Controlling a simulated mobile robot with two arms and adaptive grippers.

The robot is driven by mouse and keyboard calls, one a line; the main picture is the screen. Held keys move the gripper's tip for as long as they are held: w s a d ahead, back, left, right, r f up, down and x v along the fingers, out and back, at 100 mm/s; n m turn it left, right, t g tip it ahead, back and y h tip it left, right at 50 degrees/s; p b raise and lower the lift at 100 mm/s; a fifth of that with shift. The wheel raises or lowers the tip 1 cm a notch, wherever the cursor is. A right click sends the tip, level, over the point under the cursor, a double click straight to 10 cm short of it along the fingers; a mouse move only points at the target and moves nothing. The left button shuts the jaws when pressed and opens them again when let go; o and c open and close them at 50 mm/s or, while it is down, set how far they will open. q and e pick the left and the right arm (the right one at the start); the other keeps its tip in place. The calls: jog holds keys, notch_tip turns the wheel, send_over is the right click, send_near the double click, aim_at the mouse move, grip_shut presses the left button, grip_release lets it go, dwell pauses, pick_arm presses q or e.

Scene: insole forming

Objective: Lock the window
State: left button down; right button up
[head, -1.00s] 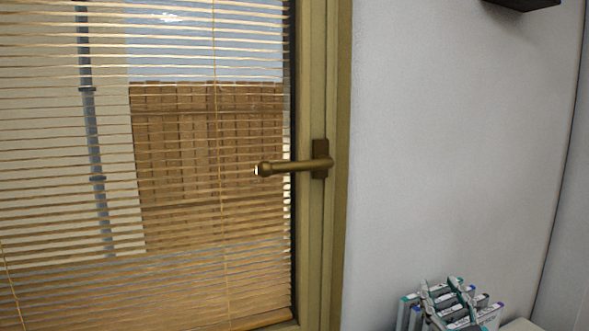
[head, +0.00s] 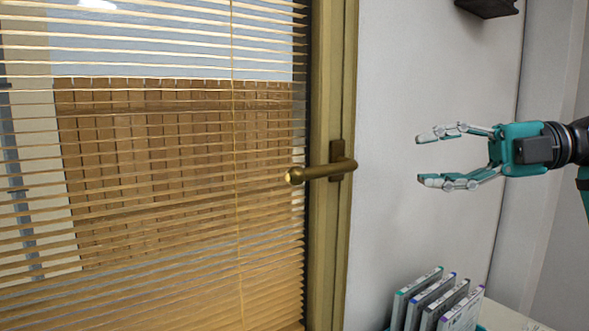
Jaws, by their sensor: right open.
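The window (head: 150,190) fills the left of the head view, with horizontal slatted blinds across its glass and an olive-gold frame (head: 327,90). Its brass handle (head: 322,172) sits on a dark plate on the frame and points left, roughly horizontal. My right gripper (head: 424,159), teal with grey fingers, comes in from the right. It is open and empty, its fingers pointing left toward the handle, with a clear gap between them. My left gripper is not in view.
Several upright cases (head: 437,302) stand in a holder at the bottom right, below my right gripper. A pale wall (head: 430,80) lies behind the gripper. A dark bracket-like object (head: 487,6) is at the top right. The space between gripper and handle is free.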

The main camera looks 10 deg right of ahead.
aim_at(330, 170)
jog(key=p+x, duration=0.4)
jog(key=x, duration=1)
jog(key=shift+w+a+p, duration=0.15)
jog(key=shift+a+p, duration=0.15)
jog(key=shift+a, duration=0.05)
jog(key=shift+w+a+f, duration=0.15)
jog(key=shift+w+a, duration=0.05)
jog(key=shift+a, duration=0.25)
jog(key=shift+d, duration=0.1)
jog(key=c, duration=0.5)
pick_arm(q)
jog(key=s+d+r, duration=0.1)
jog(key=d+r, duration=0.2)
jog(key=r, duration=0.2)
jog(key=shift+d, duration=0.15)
pick_arm(e)
grip_shut()
